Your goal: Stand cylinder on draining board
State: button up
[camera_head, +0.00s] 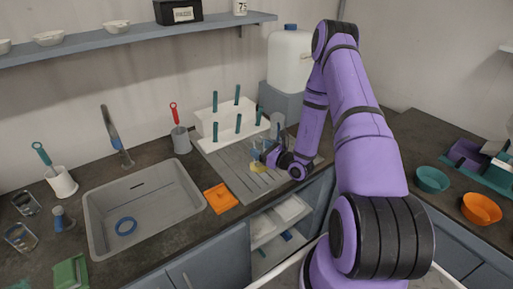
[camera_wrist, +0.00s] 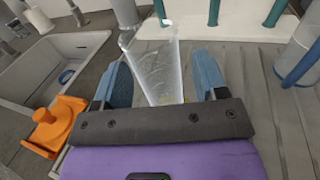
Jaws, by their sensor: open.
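A clear cylinder (camera_wrist: 157,65) with a pouring lip stands between the two blue fingers of my gripper (camera_wrist: 163,85) in the wrist view. The fingers are open, with a gap visible on each side of it. Its lower end is mostly hidden by my gripper. In the head view my gripper (camera_head: 260,153) is low over the grey ribbed draining board (camera_head: 226,168), and a yellow base (camera_head: 258,167) shows just below it on the board. The ribbed board also fills the right of the wrist view (camera_wrist: 275,125).
A white peg rack (camera_head: 208,128) with several teal pegs stands behind the board. A grey cylindrical vessel (camera_head: 278,124) stands at the board's back right. An orange object (camera_head: 220,198) lies between the board and the sink (camera_head: 100,222). A white jug (camera_head: 290,58) stands behind.

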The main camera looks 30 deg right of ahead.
jog(key=v, duration=0.9)
jog(key=shift+s+r, duration=0.1)
jog(key=shift+s, duration=0.05)
jog(key=s+a+r+n+g+y, duration=0.2)
jog(key=a+r+n+g+y, duration=0.2)
jog(key=a+r+n+g, duration=0.6)
jog(key=s+a+r+n+g+y, duration=0.2)
jog(key=a+r+n+g+y, duration=0.25)
jog(key=a+r+n, duration=0.65)
jog(key=s+d+r+n+t+h, duration=0.2)
jog(key=s+r+n+h, duration=0.9)
jog(key=s+r, duration=0.8)
jog(key=shift+s+d+r+t+h, duration=0.45)
jog(key=shift+r+h, duration=0.2)
jog(key=shift+h, duration=0.9)
